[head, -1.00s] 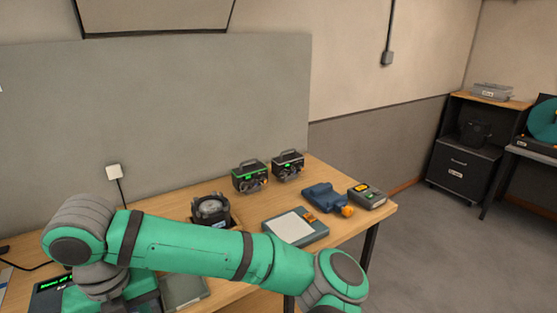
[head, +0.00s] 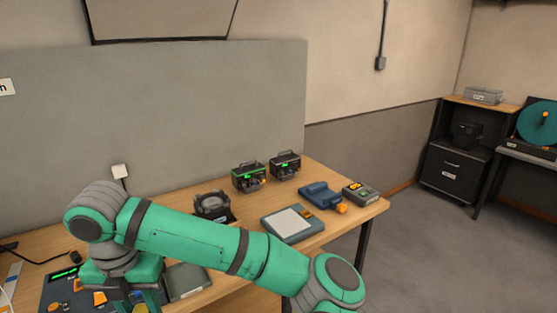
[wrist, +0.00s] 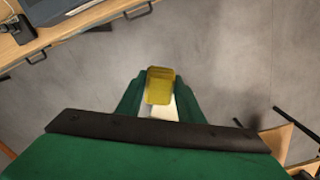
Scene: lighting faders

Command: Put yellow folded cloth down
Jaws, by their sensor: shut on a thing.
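In the wrist view, the yellow folded cloth (wrist: 160,85) sits between the fingertips of my gripper (wrist: 160,98). My gripper is shut on the cloth. Grey floor shows beyond the cloth, and a wooden table edge is at the upper left of that view. In the head view my green arm crosses the front of the bench. The fingers and the cloth cannot be made out clearly there.
The wooden bench (head: 346,213) bears a dark fader console (head: 60,291), a round-topped device (head: 212,205), two black boxes with green lights (head: 248,177), a grey-blue pad (head: 291,224), a blue tool (head: 320,195) and a small keypad device (head: 360,193). Open floor lies to the right.

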